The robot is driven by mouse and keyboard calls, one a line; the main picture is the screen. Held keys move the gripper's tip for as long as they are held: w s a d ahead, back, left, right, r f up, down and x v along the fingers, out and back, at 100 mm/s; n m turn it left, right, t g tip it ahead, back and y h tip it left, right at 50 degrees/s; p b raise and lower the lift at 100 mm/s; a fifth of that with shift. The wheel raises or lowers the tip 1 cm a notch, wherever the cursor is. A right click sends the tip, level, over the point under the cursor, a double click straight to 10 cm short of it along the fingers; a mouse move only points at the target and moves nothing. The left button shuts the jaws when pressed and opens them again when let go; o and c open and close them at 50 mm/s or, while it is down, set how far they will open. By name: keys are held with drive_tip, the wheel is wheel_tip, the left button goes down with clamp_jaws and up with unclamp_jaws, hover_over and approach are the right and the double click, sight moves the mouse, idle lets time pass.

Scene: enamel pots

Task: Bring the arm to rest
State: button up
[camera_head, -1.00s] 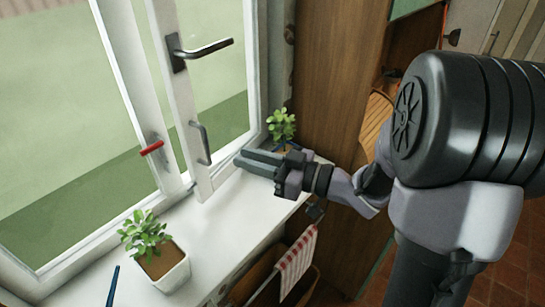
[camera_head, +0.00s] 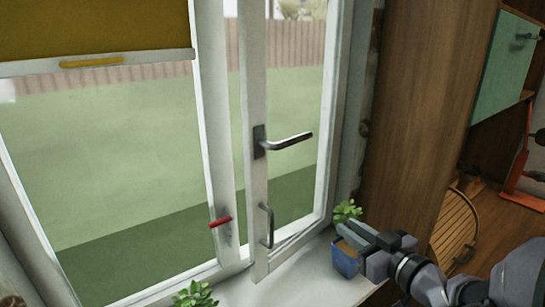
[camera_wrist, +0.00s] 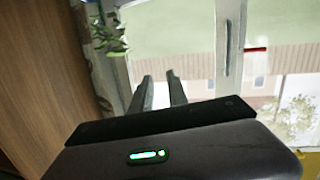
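My gripper (camera_head: 355,235) is at the lower right in the head view, by the window sill. Its two fingers point left, at the height of a small potted plant (camera_head: 346,212) in a blue pot (camera_head: 346,262) and partly overlapping it in the picture. I cannot tell whether they touch. In the wrist view the fingers (camera_wrist: 159,76) stand apart with an empty gap between them. They point towards the window, and green leaves (camera_wrist: 108,35) show to their left. Nothing is held.
A window with a dark handle (camera_head: 288,142), a pull bar (camera_head: 267,225) and a red-handled fitting (camera_head: 220,221) stands behind the white sill (camera_head: 290,290). A wooden cabinet side (camera_head: 412,110) rises at the right. Another plant (camera_head: 194,295) shows at the bottom edge.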

drive_tip(key=s+d+r+m+g+h, duration=0.2)
drive_tip(key=s+m+g+h, duration=0.2)
drive_tip(key=s+m+h, duration=0.45)
drive_tip(key=s+a+f+g+y, duration=0.2)
drive_tip(key=s+a, duration=0.4)
drive_tip(key=s, duration=0.1)
drive_tip(key=s+a+f+m+g+y, duration=0.1)
drive_tip(key=s+a+f+g+y, duration=0.1)
drive_tip(key=s+a, duration=0.4)
drive_tip(key=s+f+g, duration=0.1)
drive_tip(key=s, duration=0.1)
drive_tip(key=shift+s+a+y, duration=0.3)
drive_tip(key=shift+a+y, duration=0.05)
drive_tip(key=shift+a, duration=0.05)
